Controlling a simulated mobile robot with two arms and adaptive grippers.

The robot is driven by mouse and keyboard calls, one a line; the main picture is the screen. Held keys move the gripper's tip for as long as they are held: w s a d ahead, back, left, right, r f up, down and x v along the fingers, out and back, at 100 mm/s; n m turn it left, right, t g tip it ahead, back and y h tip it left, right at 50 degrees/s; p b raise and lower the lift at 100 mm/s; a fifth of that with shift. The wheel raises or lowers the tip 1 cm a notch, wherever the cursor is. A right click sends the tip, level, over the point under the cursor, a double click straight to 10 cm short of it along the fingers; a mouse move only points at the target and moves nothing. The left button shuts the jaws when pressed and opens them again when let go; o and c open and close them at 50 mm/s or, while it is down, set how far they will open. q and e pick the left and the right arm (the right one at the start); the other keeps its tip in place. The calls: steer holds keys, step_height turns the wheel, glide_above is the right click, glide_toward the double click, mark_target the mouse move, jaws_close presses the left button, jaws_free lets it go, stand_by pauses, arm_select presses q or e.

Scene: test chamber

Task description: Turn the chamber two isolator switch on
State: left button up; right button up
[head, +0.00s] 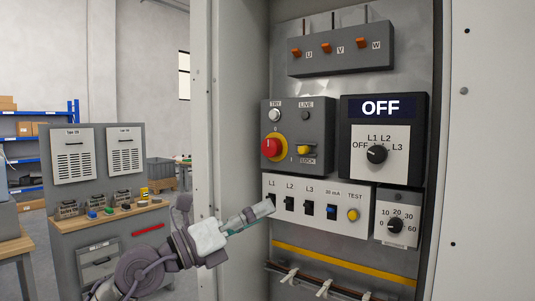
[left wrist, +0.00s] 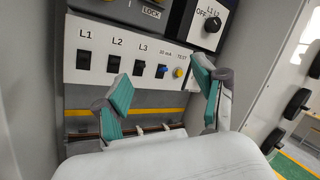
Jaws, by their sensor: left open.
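The open cabinet's grey switch panel (head: 317,117) carries a red rotary handle (head: 271,147) on a yellow disc, with "0" above it and "I" at its lower right. The handle's red end is at the disc's left side. I cannot tell whether this is the task's isolator. My left gripper (head: 264,210) is open and empty, just in front of the breaker strip's L1 end, below the handle. In the left wrist view the left gripper (left wrist: 163,84) has its teal-padded fingers spread before the strip. My right gripper is in neither view.
Right of the panel, a display (head: 381,107) reads OFF above a black selector knob (head: 376,154). The white breaker strip (head: 328,217) has several switches and a yellow TEST button. The cabinet's side walls flank the workspace. A workbench (head: 108,225) stands at left.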

arm_select(q)
step_height(320, 180, up, 6)
steer(key=a+m+t+y, duration=0.1)
steer(key=a+m+y, duration=0.1)
steer(key=m+y, duration=0.15)
steer(key=t+y, duration=0.3)
steer(key=y, duration=0.2)
glide_toward(268, 149)
steer(key=shift+n+h, duration=0.25)
steer(key=shift+h, duration=0.1)
steer(key=p+x, duration=0.5)
steer(key=x, duration=0.4)
steer(key=shift+a+p, duration=0.1)
steer(key=shift+p, duration=0.3)
steer(key=shift+w+d+f, duration=0.15)
steer(key=shift+w+d, duration=0.05)
steer(key=shift+w, duration=0.1)
steer(key=c, duration=1.1)
